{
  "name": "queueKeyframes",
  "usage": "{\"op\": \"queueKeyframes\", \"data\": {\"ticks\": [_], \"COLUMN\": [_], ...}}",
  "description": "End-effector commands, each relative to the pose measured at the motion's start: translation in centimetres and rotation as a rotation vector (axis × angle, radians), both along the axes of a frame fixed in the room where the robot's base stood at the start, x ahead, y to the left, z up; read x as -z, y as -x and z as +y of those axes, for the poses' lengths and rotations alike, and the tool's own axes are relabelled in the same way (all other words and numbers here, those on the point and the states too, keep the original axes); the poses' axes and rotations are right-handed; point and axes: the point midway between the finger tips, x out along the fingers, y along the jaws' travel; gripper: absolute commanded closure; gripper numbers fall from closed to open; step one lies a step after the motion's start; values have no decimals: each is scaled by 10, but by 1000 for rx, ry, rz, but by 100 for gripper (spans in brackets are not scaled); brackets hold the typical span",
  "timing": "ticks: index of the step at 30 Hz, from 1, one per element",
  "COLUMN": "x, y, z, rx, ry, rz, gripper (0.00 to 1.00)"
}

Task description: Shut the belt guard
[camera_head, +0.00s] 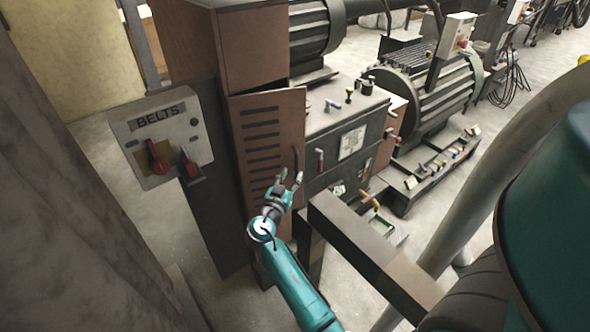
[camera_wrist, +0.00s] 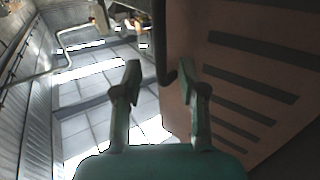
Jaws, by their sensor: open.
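The belt guard (camera_head: 262,128) is a brown slotted door on the brown cabinet (camera_head: 250,48). Its top edge looks angled out from the cabinet front with a dark gap above, so it appears ajar; how far is hard to tell. A dark upright handle (camera_head: 296,160) is near its right edge. My gripper (camera_head: 290,180) is open and empty, just below and in front of the handle. In the wrist view the guard (camera_wrist: 262,75) fills the right side, and the dark handle (camera_wrist: 160,45) reaches down between the spread fingers of my gripper (camera_wrist: 169,70). Contact cannot be told.
A grey BELTS panel (camera_head: 160,135) with red switches stands left of the cabinet. A control box (camera_head: 345,135) with knobs and a large motor (camera_head: 430,90) are to the right. A dark beam (camera_head: 370,255) runs close right of my arm. Bare floor (camera_head: 120,155) shows at left.

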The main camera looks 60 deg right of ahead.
Motion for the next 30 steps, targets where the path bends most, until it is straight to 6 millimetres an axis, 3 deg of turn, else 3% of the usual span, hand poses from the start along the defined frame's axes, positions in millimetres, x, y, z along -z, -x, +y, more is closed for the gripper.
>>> {"op": "queueKeyframes", "data": {"ticks": [3,9,15,23,28,30], "x": [1,1,0,0,9,23], "y": [2,6,8,9,11,14], "z": [25,54,66,67,72,82], "rx": [-5,-4,-2,-1,-28,-74], "ry": [-1,-1,0,-1,-16,-40], "rz": [0,1,0,0,21,55], "gripper": [59,59,59,59,99,100]}}
